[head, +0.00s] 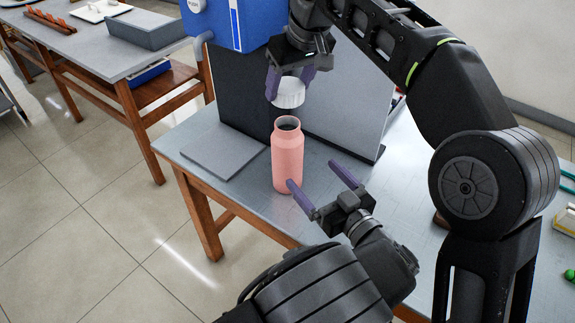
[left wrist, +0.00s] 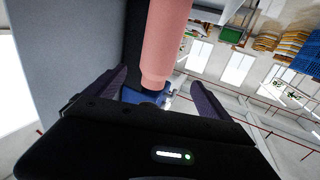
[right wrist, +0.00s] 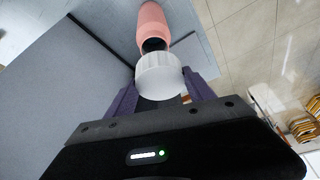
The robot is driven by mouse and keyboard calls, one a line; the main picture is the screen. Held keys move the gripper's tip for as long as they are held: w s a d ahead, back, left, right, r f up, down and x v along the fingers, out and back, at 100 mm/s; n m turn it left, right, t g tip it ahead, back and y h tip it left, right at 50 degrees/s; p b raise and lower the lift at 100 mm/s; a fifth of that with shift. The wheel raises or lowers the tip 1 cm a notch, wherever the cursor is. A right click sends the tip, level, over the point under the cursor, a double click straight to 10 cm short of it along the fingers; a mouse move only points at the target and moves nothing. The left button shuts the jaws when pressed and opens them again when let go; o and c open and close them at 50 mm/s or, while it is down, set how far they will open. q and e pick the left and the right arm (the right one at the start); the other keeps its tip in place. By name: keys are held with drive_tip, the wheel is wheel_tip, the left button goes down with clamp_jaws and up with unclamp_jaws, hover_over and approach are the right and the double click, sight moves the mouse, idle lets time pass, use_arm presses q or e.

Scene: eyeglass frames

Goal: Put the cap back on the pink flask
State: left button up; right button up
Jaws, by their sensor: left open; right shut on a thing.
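The pink flask (head: 287,158) stands upright and uncapped on the table, its dark mouth showing. It also shows in the left wrist view (left wrist: 164,40) and the right wrist view (right wrist: 152,22). My right gripper (head: 291,86) is shut on the white cap (head: 289,93) and holds it a little above the flask's mouth, with a gap between. The cap also shows in the right wrist view (right wrist: 159,76), where it partly hides the gap to the mouth. My left gripper (head: 312,173) is open and empty, its fingers low beside the flask's right side, one fingertip close to the flask's base.
A grey flat slab (head: 224,150) lies left of the flask. A grey upright panel (head: 340,110) and a blue machine (head: 232,22) stand behind. Green and white items (head: 568,220) lie at the far right. The tabletop (head: 400,175) right of the flask is partly clear.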

sight(289, 149)
use_arm(q)
drive_tip(key=shift+w+f, duration=0.45)
drive_tip(key=shift+f, duration=0.15)
drive_tip(key=shift+w, duration=0.1)
drive_tip(key=x, duration=1.1)
drive_tip(key=shift+w+a, duration=0.3)
drive_tip(key=shift+a, duration=0.05)
drive_tip(key=shift+c, duration=0.2)
clamp_jaws()
idle(0.3)
